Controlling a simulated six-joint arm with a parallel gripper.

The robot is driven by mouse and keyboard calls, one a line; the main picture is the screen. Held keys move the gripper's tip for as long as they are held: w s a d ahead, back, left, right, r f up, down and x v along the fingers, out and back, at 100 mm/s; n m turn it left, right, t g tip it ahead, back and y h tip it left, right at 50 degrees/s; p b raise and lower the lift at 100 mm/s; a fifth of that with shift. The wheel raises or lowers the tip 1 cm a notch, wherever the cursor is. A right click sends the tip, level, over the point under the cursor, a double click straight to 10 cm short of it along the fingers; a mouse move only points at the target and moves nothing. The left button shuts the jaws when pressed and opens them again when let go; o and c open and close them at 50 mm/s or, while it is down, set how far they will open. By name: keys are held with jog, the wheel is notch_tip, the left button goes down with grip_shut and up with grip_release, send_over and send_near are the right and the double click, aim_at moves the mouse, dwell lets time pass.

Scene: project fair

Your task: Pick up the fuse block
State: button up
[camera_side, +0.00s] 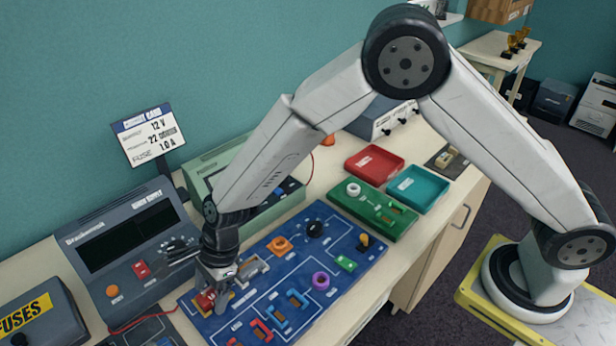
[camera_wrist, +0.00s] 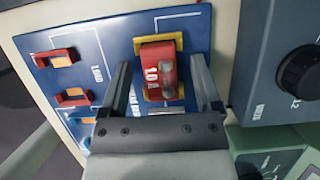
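The fuse block (camera_wrist: 160,68) is a red block marked "10 A" in the wrist view, seated in a yellow holder (camera_wrist: 179,40) on the blue circuit board (camera_wrist: 120,35). In the side view the fuse block (camera_side: 205,299) shows at the board's left end, partly hidden by my gripper (camera_side: 217,292). In the wrist view my gripper (camera_wrist: 160,62) is open, with one finger on each side of the fuse block. A gap shows between each finger and the block. The block's lower end comes close to the gripper body in the picture.
Red and blue holders (camera_side: 262,330) stand on the board, with a purple ring (camera_side: 320,281) to their right. The power supply (camera_side: 130,250) stands close to the left of my gripper. A green device (camera_side: 215,165) is behind the board. Red and teal trays (camera_side: 418,188) lie farther right.

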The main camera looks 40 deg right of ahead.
grip_shut()
jog(key=shift+r, duration=0.15)
jog(key=shift+r, duration=0.9)
jog(key=s+d+r, duration=0.7)
jog(key=s+r, duration=0.4)
jog(key=shift+s+d, duration=0.25)
jog(key=shift+s, duration=0.15)
jog(key=shift+w+d, duration=0.1)
jog(key=shift+d, duration=0.05)
